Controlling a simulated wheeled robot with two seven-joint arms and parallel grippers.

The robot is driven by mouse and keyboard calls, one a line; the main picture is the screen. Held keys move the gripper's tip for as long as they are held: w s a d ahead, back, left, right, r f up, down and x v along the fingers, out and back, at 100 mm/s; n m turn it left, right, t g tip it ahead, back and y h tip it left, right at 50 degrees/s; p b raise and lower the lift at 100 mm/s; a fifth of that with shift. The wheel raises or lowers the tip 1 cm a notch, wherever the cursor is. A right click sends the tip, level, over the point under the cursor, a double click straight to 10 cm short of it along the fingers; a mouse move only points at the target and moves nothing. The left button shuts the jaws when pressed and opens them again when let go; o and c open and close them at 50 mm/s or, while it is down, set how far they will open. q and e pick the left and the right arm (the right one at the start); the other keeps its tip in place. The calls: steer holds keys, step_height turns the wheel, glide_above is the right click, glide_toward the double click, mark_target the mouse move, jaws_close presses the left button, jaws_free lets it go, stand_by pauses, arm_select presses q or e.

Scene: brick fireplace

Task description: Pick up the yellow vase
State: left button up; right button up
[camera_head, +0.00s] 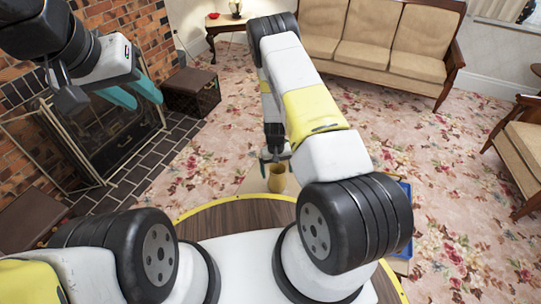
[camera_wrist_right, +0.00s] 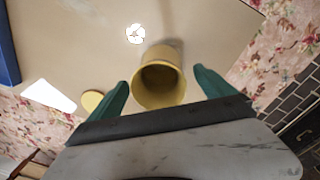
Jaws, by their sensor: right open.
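The yellow vase (camera_head: 277,181) stands on a beige surface (camera_head: 251,184) just beyond my round base in the head view. In the right wrist view the vase (camera_wrist_right: 160,80) shows its open, round mouth between the fingers. My right gripper (camera_head: 275,160) is open above the vase. In the right wrist view its green fingers (camera_wrist_right: 162,80) are on either side of the vase, with a gap visible on both sides. How far the fingertips are above the rim is hard to tell. My left gripper (camera_head: 133,94) is open and empty, raised in front of the fireplace.
A yellow disc (camera_wrist_right: 92,100) and a white flower-shaped thing (camera_wrist_right: 135,34) lie near the vase. A blue object (camera_wrist_right: 8,45) is at the surface's left edge. The fireplace screen (camera_head: 105,140) is at left, a sofa (camera_head: 385,45) at the back. Floral carpet (camera_head: 440,170) lies open at right.

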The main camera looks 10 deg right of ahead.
steer(key=shift+c, duration=0.4)
jaws_close()
steer(key=shift+r, duration=0.1)
